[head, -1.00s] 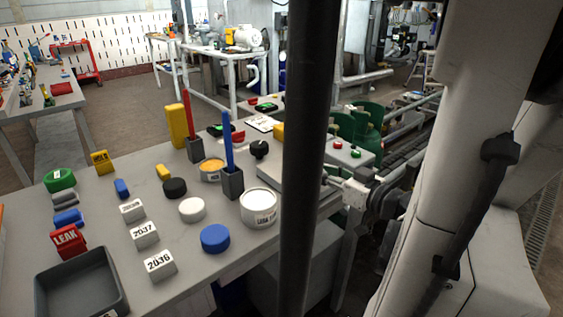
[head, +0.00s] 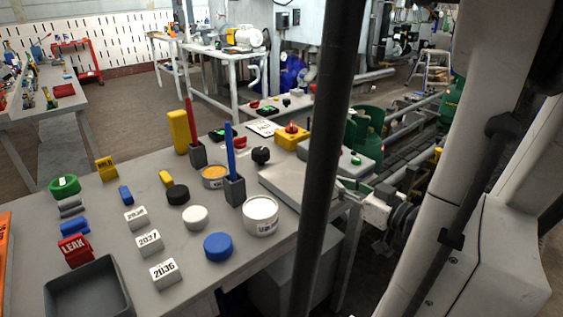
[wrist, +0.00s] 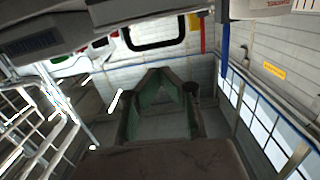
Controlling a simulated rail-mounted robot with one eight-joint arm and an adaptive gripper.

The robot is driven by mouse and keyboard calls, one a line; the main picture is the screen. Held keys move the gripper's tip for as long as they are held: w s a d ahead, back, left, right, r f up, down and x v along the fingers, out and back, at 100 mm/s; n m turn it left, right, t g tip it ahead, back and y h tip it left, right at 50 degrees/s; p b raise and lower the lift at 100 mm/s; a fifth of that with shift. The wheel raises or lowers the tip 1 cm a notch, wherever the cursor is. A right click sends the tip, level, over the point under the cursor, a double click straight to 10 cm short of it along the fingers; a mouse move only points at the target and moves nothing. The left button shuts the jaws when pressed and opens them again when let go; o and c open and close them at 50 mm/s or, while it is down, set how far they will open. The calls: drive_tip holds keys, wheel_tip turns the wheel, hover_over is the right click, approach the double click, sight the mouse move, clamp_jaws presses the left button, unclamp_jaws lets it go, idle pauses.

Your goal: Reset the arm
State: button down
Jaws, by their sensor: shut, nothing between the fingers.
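My gripper (wrist: 159,72) shows in the wrist view, its two fingers closing together in a pointed arch above the dark gripper body (wrist: 165,160). It is shut, with nothing seen between the fingertips. The gripper does not touch anything that I can see. In the head view, white arm parts (head: 480,130) that look like mine fill the right side. The gripper itself is out of that view.
A grey worktable (head: 110,200) in the head view bears number blocks, lids, a white can (head: 260,217), pen holders and a dark tray (head: 88,287). A black pole (head: 328,150) crosses the view. A conveyor with green cylinders (head: 365,130) stands behind. A blue pen (wrist: 225,50) shows in the wrist view.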

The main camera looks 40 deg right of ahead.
drive_tip(key=shift+s+a+f, duration=0.1)
drive_tip(key=shift+s+f, duration=0.35)
drive_tip(key=shift+s, duration=0.3)
drive_tip(key=shift+s+f, duration=0.45)
drive_tip(key=shift+s, duration=0.25)
drive_tip(key=shift+s+a+f, duration=0.1)
drive_tip(key=shift+s+f, duration=0.35)
drive_tip(key=shift+s, duration=0.3)
